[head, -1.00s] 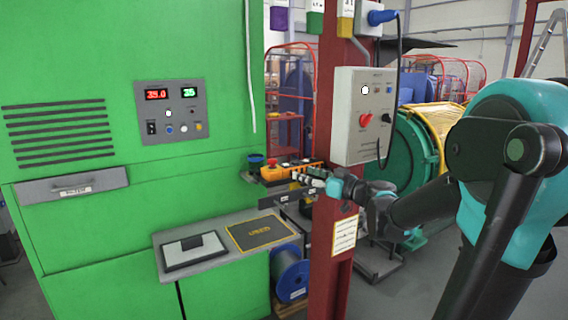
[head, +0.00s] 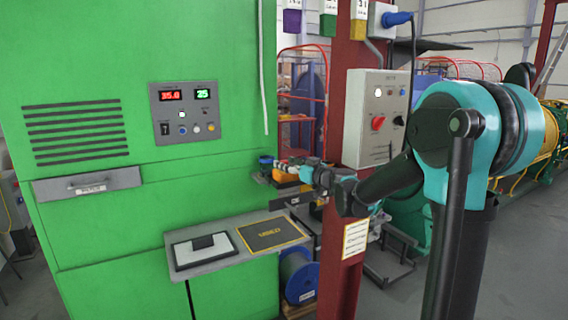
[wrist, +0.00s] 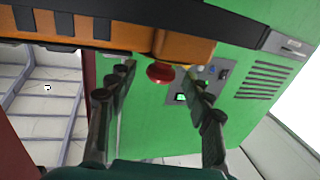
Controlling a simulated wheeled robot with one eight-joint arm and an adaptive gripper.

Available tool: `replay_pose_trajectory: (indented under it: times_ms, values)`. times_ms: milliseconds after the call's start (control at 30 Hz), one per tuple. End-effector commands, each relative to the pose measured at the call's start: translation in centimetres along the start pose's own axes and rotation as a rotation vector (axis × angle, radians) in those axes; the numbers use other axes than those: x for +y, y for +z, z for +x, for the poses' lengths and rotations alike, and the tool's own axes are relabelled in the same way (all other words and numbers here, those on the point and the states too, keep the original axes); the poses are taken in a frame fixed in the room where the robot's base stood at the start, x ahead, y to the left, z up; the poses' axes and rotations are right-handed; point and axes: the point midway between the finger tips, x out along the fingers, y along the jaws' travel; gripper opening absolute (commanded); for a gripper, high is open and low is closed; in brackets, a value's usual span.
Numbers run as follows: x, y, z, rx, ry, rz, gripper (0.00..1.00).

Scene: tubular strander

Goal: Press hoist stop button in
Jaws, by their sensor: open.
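An orange hoist pendant (head: 284,175) is at the shelf beside the green cabinet, left of the red column. In the wrist view the orange pendant body (wrist: 178,46) crosses the top, and a round red button (wrist: 160,74) sticks out from it. I take this to be the stop button. My gripper (wrist: 160,90) is open, with one finger on each side of the red button and nothing held. In the head view my gripper (head: 303,170) is at the right end of the pendant and partly hides it. Whether the fingers touch the pendant cannot be told.
The red column (head: 352,190) stands close beside my arm and carries a grey control box (head: 376,118) with a red knob. The green cabinet (head: 90,230) fills the left. A small grey table (head: 235,242) juts out below the shelf.

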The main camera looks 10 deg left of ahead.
Motion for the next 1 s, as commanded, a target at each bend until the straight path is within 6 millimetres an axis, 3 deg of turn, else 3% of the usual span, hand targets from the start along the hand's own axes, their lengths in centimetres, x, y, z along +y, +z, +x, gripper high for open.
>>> replay_pose_trajectory:
  times_ms: [200, 500, 900, 1000]
  values:
    - [0.0, 0.0, 1.7, 0.0, 0.0, 0.0, 0.51]
    - [0.0, 0.0, 1.9, 0.0, 0.001, 0.0, 0.51]
    - [0.0, 0.0, 1.9, 0.0, 0.001, 0.0, 0.02]
    - [0.0, 0.0, 1.9, 0.0, 0.001, 0.0, 0.0]
